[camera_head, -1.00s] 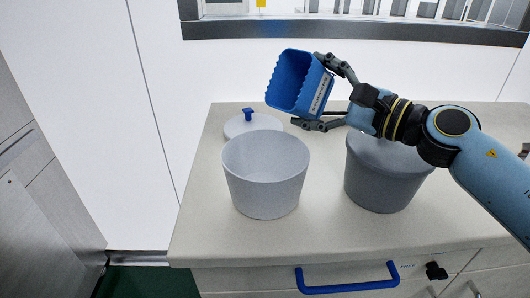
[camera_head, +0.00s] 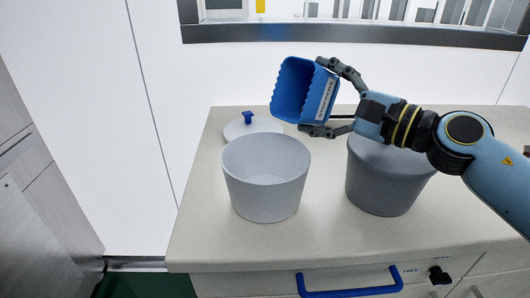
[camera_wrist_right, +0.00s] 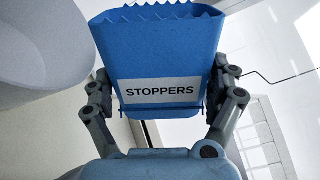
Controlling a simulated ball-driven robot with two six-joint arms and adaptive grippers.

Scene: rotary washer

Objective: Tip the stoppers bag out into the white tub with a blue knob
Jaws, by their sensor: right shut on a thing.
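The stoppers bag (camera_head: 293,90) is blue with a zigzag mouth and a white label; the label reads STOPPERS in the right wrist view (camera_wrist_right: 160,50). My right gripper (camera_head: 318,97) is shut on the bag, with one finger on each side. The bag is tipped on its side in the air, its mouth facing left, above and behind the white tub (camera_head: 265,195). The tub stands open, and no stoppers show in it. Its round white lid with the blue knob (camera_head: 248,117) lies on the counter behind it. My left gripper is out of view.
A darker grey tub (camera_head: 382,185) stands right of the white tub, under my right forearm. The counter (camera_head: 330,235) is clear in front of both tubs. A drawer with a blue handle (camera_head: 350,287) is below the front edge. A white wall rises behind.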

